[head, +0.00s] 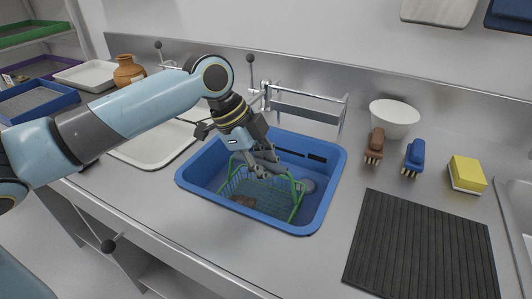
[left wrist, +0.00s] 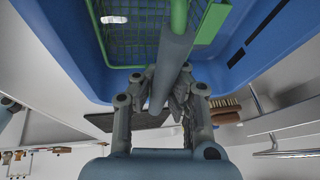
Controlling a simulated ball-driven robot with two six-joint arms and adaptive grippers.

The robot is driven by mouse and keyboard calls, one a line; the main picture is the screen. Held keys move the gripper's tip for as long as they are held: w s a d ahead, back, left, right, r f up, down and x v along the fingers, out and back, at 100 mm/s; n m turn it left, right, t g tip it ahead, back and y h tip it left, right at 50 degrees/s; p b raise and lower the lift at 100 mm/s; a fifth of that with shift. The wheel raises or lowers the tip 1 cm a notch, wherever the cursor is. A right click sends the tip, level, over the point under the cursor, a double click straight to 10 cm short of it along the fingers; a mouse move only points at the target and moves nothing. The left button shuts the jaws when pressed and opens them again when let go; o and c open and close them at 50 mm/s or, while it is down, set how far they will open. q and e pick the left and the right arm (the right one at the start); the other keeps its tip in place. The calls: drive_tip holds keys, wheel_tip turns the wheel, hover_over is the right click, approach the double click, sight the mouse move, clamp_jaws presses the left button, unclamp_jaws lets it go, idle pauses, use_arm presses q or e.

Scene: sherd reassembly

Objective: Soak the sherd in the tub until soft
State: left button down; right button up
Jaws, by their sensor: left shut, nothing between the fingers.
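The blue tub (head: 327,197) stands on the steel counter left of the black mat. A green wire basket (head: 297,207) is inside it, and a brown sherd (head: 243,200) shows low in the basket. Whether the sherd is under water is hard to tell. My left gripper (head: 264,168) is over the tub, fingers pointing down at the basket, shut and empty. In the left wrist view the gripper (left wrist: 172,103) is close to a grey bar (left wrist: 172,55) at the green basket; the fingers partly hide it. My right gripper is not in view.
A metal rail (head: 310,92) stands behind the tub. To the right are a white bowl (head: 394,116), a brown brush (head: 375,143), a blue brush (head: 414,153), a yellow sponge (head: 467,172) and a black ribbed mat (head: 425,245). A white tray (head: 150,150) lies left of the tub.

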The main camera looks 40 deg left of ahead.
use_arm(q)
drive_tip(key=shift+r, duration=0.15)
idle(0.5)
wheel_tip(320, 180, up, 8)
drive_tip(key=p, duration=0.7)
drive_tip(key=shift+p, duration=0.35)
drive_tip(key=shift+r+p, duration=2.65)
wheel_tip(320, 180, up, 5)
drive_tip(key=p, duration=0.5)
drive_tip(key=shift+f, duration=0.1)
